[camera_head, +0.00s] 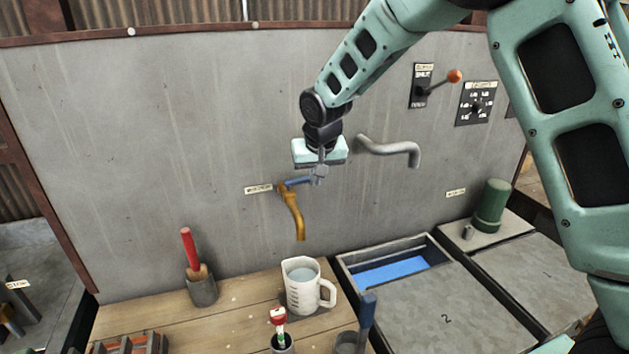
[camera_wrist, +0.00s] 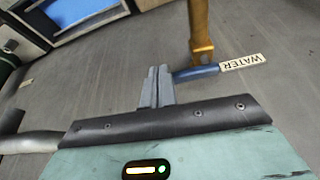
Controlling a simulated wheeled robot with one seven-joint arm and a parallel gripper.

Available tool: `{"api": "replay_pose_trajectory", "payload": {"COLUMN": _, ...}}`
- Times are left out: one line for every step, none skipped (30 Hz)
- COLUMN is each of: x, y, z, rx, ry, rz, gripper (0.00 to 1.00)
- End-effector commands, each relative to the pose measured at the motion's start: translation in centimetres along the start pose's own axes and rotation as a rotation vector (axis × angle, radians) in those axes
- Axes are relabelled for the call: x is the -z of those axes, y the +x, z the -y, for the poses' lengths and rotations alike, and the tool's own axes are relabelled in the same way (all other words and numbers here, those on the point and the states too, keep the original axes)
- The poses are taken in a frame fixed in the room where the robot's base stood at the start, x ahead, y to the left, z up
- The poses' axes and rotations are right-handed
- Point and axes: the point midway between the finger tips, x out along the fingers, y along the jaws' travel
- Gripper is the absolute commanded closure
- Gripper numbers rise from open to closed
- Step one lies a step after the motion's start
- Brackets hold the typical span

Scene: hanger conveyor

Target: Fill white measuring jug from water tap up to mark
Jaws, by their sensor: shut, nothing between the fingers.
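The white measuring jug (camera_head: 302,287) stands upright on the wooden bench below the tap, with its handle to the right. Greyish liquid shows inside it; its mark cannot be made out. The brass water tap (camera_head: 294,213) comes out of the wall above the jug, and no stream shows at its spout. Its blue lever (camera_head: 297,181) points to the right; in the wrist view the lever (camera_wrist: 197,72) lies beside the WATER label (camera_wrist: 243,63). My gripper (camera_head: 319,178) is shut and empty at the lever's right end; I cannot tell whether it touches. It also shows in the wrist view (camera_wrist: 158,72).
A grey bent pipe (camera_head: 392,149) sticks out of the wall right of my gripper. A basin (camera_head: 397,271) with a blue inside is right of the jug. A red-handled tool in a cup (camera_head: 202,289) stands left. A red-and-white item (camera_head: 278,318) and a blue-handled tool (camera_head: 367,318) stand in front.

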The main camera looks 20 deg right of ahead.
Motion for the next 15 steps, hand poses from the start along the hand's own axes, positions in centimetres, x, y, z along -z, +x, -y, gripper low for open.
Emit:
{"api": "replay_pose_trajectory", "payload": {"x": 0.02, "y": -0.04, "z": -0.01, "rx": 0.000, "ry": 0.000, "rz": 0.000, "gripper": 1.00}}
{"api": "replay_pose_trajectory", "payload": {"x": 0.02, "y": -0.06, "z": -0.01, "rx": 0.000, "ry": 0.000, "rz": 0.000, "gripper": 1.00}}
{"api": "replay_pose_trajectory", "payload": {"x": 0.02, "y": -0.06, "z": -0.01, "rx": 0.000, "ry": 0.001, "rz": 0.000, "gripper": 1.00}}
{"api": "replay_pose_trajectory", "payload": {"x": 0.02, "y": -0.06, "z": -0.01, "rx": -0.001, "ry": 0.001, "rz": 0.000, "gripper": 1.00}}
{"api": "replay_pose_trajectory", "payload": {"x": 0.02, "y": -0.06, "z": -0.02, "rx": -0.001, "ry": 0.001, "rz": 0.000, "gripper": 1.00}}
{"api": "replay_pose_trajectory", "payload": {"x": 0.02, "y": -0.06, "z": -0.02, "rx": -0.001, "ry": 0.001, "rz": 0.000, "gripper": 1.00}}
{"api": "replay_pose_trajectory", "payload": {"x": 0.02, "y": -0.06, "z": -0.02, "rx": -0.001, "ry": 0.001, "rz": 0.000, "gripper": 1.00}}
{"api": "replay_pose_trajectory", "payload": {"x": 0.01, "y": -0.06, "z": -0.01, "rx": -0.001, "ry": 0.001, "rz": 0.000, "gripper": 1.00}}
{"api": "replay_pose_trajectory", "payload": {"x": -0.02, "y": -0.06, "z": 0.02, "rx": -0.001, "ry": 0.001, "rz": 0.000, "gripper": 1.00}}
{"api": "replay_pose_trajectory", "payload": {"x": -0.05, "y": -0.07, "z": 0.05, "rx": -0.001, "ry": 0.001, "rz": 0.000, "gripper": 1.00}}
{"api": "replay_pose_trajectory", "payload": {"x": -0.09, "y": -0.07, "z": 0.09, "rx": -0.001, "ry": 0.001, "rz": 0.000, "gripper": 1.00}}
{"api": "replay_pose_trajectory", "payload": {"x": -0.16, "y": -0.09, "z": 0.16, "rx": -0.001, "ry": 0.000, "rz": 0.000, "gripper": 1.00}}
{"api": "replay_pose_trajectory", "payload": {"x": -0.22, "y": -0.11, "z": 0.23, "rx": -0.001, "ry": 0.000, "rz": -0.001, "gripper": 1.00}}
{"api": "replay_pose_trajectory", "payload": {"x": -0.30, "y": -0.13, "z": 0.30, "rx": -0.001, "ry": 0.000, "rz": -0.001, "gripper": 1.00}}
{"api": "replay_pose_trajectory", "payload": {"x": -0.41, "y": -0.17, "z": 0.42, "rx": -0.001, "ry": 0.000, "rz": -0.001, "gripper": 1.00}}
